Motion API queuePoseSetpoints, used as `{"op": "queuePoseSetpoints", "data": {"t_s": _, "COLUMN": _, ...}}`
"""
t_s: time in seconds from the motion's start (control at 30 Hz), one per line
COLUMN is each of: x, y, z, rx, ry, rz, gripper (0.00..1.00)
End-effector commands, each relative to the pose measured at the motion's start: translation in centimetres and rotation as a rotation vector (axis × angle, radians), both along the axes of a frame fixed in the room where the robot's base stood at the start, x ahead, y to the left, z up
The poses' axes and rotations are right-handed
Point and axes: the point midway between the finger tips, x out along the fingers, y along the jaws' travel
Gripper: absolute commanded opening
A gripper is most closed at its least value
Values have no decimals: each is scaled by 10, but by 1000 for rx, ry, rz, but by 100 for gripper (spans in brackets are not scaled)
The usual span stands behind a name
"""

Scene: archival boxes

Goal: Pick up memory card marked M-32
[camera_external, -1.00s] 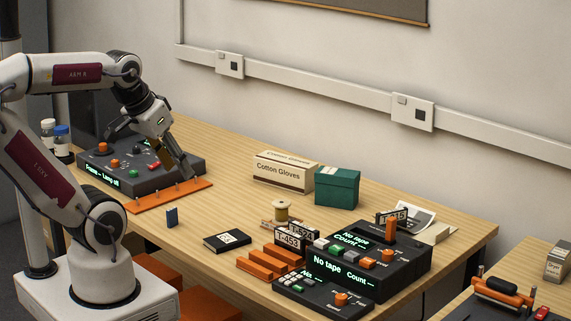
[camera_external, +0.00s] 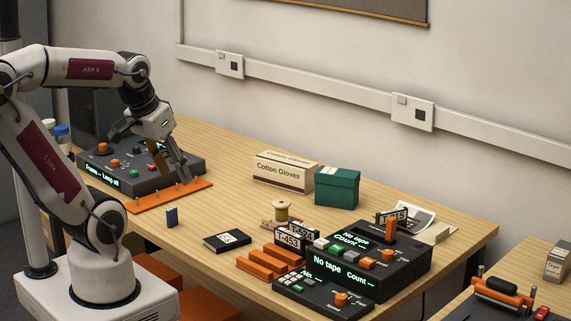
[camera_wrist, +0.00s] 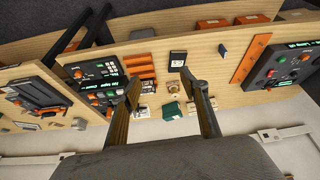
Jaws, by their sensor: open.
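No marking M-32 can be read in these frames. A small dark blue card-like piece (camera_external: 172,217) stands upright on the bench in front of the orange pegged strip; it also shows in the wrist view (camera_wrist: 223,51). A flat black case with a white label (camera_external: 227,240) lies to its right, and in the wrist view (camera_wrist: 178,57); its lettering is too small to read. I cannot tell which is the memory card. My gripper (camera_external: 173,172) is open and empty above the orange strip, apart from both. In the wrist view its fingers (camera_wrist: 160,76) are spread wide.
The orange strip (camera_external: 140,206) with upright pegs fronts a dark control box (camera_external: 100,163). A glove box (camera_external: 283,174), a green box (camera_external: 337,188), a spool (camera_external: 281,212), orange racks and dark consoles (camera_external: 385,283) stand to the right.

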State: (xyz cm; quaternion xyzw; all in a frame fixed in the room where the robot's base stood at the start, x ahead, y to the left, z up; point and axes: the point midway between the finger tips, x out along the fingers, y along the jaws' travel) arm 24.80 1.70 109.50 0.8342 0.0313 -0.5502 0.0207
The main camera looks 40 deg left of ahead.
Motion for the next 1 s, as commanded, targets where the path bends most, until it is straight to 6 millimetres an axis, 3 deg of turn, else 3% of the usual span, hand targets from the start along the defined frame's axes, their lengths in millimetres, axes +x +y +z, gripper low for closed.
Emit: {"op": "queuePoseSetpoints", "data": {"t_s": 1.0, "x": 73, "y": 97, "z": -71, "rx": -107, "ry": 312, "rz": 432, "gripper": 44}}
